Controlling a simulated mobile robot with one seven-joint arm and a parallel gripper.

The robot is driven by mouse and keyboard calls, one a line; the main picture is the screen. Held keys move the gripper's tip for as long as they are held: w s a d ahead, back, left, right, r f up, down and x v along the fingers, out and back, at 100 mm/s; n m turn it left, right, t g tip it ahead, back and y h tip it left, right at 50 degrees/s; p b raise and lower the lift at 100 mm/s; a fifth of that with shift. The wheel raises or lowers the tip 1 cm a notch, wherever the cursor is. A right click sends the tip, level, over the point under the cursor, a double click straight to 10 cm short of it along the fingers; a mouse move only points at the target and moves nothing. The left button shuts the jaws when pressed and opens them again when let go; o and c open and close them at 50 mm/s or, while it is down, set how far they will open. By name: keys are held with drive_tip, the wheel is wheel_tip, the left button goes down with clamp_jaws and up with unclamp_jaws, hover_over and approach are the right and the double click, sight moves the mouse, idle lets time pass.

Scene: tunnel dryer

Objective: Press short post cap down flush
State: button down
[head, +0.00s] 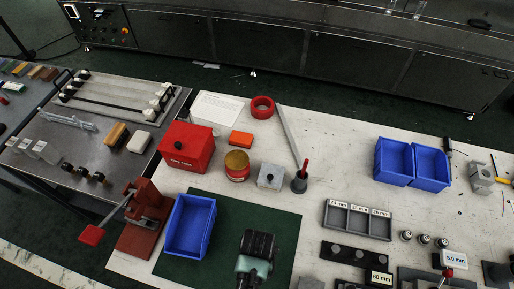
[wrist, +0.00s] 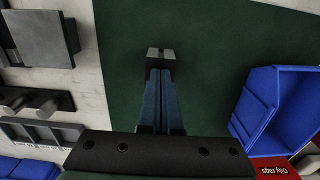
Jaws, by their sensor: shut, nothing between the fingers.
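My gripper (head: 254,268) hangs over the dark green mat at the front of the bench in the head view. No short post cap can be clearly picked out. A black base with round grey pieces (head: 350,254) stands right of my gripper; it also shows at the left in the wrist view (wrist: 36,102). A flat grey block on a dark base (wrist: 45,38) lies at upper left there, apart from the fingers.
The green mat (head: 272,222) is clear around my gripper. A blue bin (head: 190,226) stands to the left, near a red press (head: 146,212). A grey compartment tray (head: 357,220) and a "60 mm" label block (head: 378,277) are to the right. Two blue bins (head: 411,162) stand farther back.

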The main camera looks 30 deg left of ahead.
drive_tip(key=shift+s, duration=0.1)
drive_tip(key=shift+r+p, duration=3.05)
drive_tip(key=shift+p, duration=0.1)
